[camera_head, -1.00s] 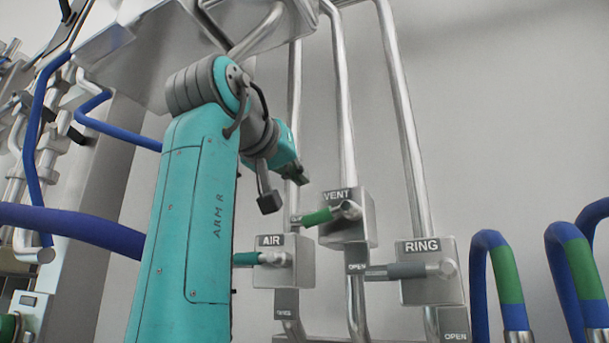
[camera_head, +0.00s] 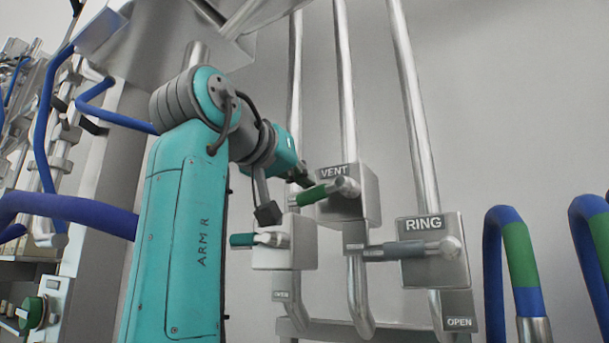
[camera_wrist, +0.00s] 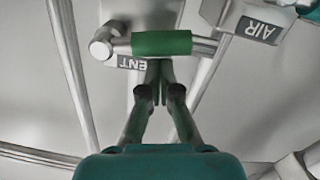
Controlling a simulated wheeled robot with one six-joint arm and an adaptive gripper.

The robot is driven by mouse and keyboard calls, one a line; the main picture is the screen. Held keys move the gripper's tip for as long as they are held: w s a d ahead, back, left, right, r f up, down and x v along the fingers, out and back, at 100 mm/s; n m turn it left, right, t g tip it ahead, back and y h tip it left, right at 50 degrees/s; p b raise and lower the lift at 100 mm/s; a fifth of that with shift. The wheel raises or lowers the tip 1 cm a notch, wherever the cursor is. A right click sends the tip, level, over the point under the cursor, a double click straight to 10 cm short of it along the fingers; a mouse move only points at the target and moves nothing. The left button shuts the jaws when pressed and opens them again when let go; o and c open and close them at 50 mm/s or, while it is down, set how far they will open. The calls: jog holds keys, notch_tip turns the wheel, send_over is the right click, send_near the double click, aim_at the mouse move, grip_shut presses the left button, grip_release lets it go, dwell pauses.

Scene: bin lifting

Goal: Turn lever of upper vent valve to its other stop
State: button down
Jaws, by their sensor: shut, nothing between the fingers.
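The VENT valve is a grey block (camera_head: 368,190) with a VENT label, on a vertical pipe, higher than its neighbours. Its lever has a green sleeve (camera_head: 314,195) and points left from the hub, tilted slightly down at its free end. In the wrist view the green sleeve (camera_wrist: 161,43) lies across the top, just beyond my fingertips. My gripper (camera_head: 307,182) is shut and empty, close to the lever at its upper left side. In the wrist view my gripper (camera_wrist: 157,80) has its fingers together below the sleeve; I cannot tell whether they touch it.
The AIR valve (camera_head: 300,252) sits lower left, its dark green lever (camera_head: 243,240) pointing left; its label shows in the wrist view. The RING valve (camera_head: 420,270) sits lower right with a grey lever (camera_head: 398,251) pointing left. Vertical pipes (camera_head: 412,110) run behind. Blue hoses (camera_head: 494,265) stand at right.

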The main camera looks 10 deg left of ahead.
aim_at(304, 199)
jog(key=shift+a+f+n, duration=0.1)
jog(key=shift+f+n, duration=0.25)
jog(key=shift+n, duration=0.25)
jog(key=shift+f+n, duration=0.65)
jog(key=shift+n, duration=0.45)
jog(key=f+n, duration=0.2)
jog(key=n, duration=0.1)
jog(key=shift+d+n, duration=0.2)
jog(key=shift+n, duration=0.1)
jog(key=d+f+n, duration=0.1)
jog(key=n, duration=0.1)
jog(key=f+n, duration=0.1)
jog(key=n, duration=0.1)
jog(key=s+d+f+n, duration=0.1)
jog(key=n, duration=0.1)
jog(key=shift+d+n+h, duration=0.35)
jog(key=shift+n+h, duration=0.05)
jog(key=shift+s+d, duration=0.1)
jog(key=shift+d, duration=0.05)
